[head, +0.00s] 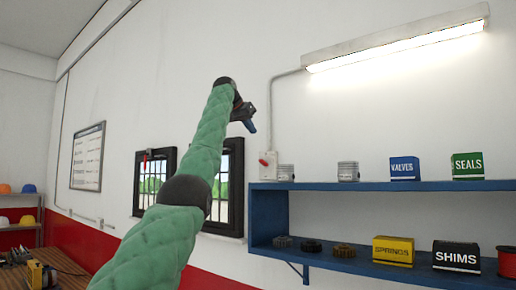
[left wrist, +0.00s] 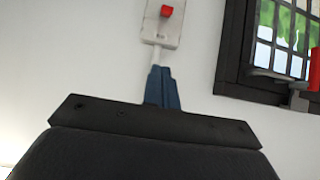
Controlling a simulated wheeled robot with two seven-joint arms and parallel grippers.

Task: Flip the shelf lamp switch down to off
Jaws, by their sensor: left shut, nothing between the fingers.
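The shelf lamp switch (head: 265,161) is a red toggle on a pale wall plate, just left of the blue shelf's upper end. In the left wrist view the red toggle (left wrist: 166,11) shows near the top, on its plate (left wrist: 159,32). My left gripper (head: 252,127) is above and a little left of the switch in the head view, fingers pointing down. In the left wrist view its blue fingers (left wrist: 161,88) are together and empty, apart from the switch. The lamp (head: 400,45) above is lit. My right gripper is not in view.
Dark-framed windows (head: 153,180) are at left, with a red handle (left wrist: 314,70) in the left wrist view. A conduit (head: 271,100) runs from switch to lamp.

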